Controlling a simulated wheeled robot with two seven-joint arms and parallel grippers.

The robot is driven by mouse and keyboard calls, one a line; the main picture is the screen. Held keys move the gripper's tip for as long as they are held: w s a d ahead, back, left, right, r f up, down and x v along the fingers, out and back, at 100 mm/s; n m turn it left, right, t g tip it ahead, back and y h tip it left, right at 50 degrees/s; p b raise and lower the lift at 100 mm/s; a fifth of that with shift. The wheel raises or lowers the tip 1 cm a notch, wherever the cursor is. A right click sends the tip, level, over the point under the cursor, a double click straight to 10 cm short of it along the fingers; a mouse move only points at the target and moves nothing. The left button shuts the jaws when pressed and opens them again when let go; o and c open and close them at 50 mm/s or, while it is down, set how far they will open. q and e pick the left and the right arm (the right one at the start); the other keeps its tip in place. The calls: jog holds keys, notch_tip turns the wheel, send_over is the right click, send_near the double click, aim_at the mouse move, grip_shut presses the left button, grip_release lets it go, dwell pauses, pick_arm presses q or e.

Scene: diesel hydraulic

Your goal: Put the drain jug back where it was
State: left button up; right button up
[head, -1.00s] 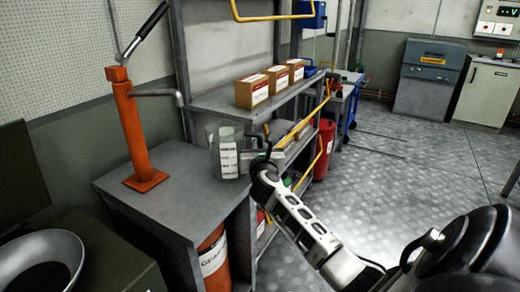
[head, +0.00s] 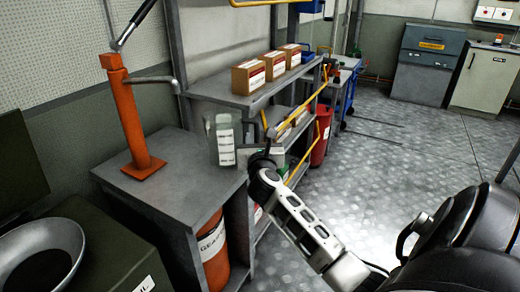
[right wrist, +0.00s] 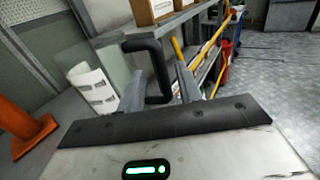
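The drain jug (head: 224,142) is a pale, translucent container with a white label. It stands upright at the back right of the grey bench top (head: 190,165). In the right wrist view the jug (right wrist: 95,88) shows left of centre, with its black handle (right wrist: 158,70) toward me. My right gripper (head: 262,160) is at the handle side of the jug. Its two grey fingers (right wrist: 160,88) stand apart, one on either side of the handle, with a little gap visible. The exact contact is hard to see. My left gripper is not in view.
An orange hand pump (head: 127,115) stands on the bench left of the jug. A shelf rack (head: 225,92) with several cardboard boxes (head: 248,77) is behind. A grey pan (head: 40,255) is at front left. Floor on the right is clear.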

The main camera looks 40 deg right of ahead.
jog(key=s+a+f+n+t+y, duration=0.1)
jog(key=s+a+n+t+y, duration=0.35)
jog(key=a+n, duration=0.9)
jog(key=s+a+f+n+t+y, duration=0.1)
jog(key=s+a+n+y, duration=0.65)
jog(key=a+n, duration=0.6)
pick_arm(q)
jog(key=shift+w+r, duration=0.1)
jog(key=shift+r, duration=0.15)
pick_arm(e)
jog(key=s+a+f+n+g+y, duration=0.1)
jog(key=s+a+f+n+g, duration=0.2)
jog(key=n, duration=0.6)
jog(key=s+a+f+n+g+y, duration=0.2)
jog(key=s+a+f+n+g, duration=0.2)
jog(key=s+f+n, duration=0.3)
jog(key=f+n+g, duration=0.1)
jog(key=f+n, duration=0.1)
jog(key=n, duration=0.1)
jog(key=shift+s+a+y, duration=0.15)
jog(key=shift+a+y, duration=0.15)
pick_arm(q)
jog(key=shift+p, duration=0.3)
pick_arm(e)
jog(key=shift+r, duration=0.1)
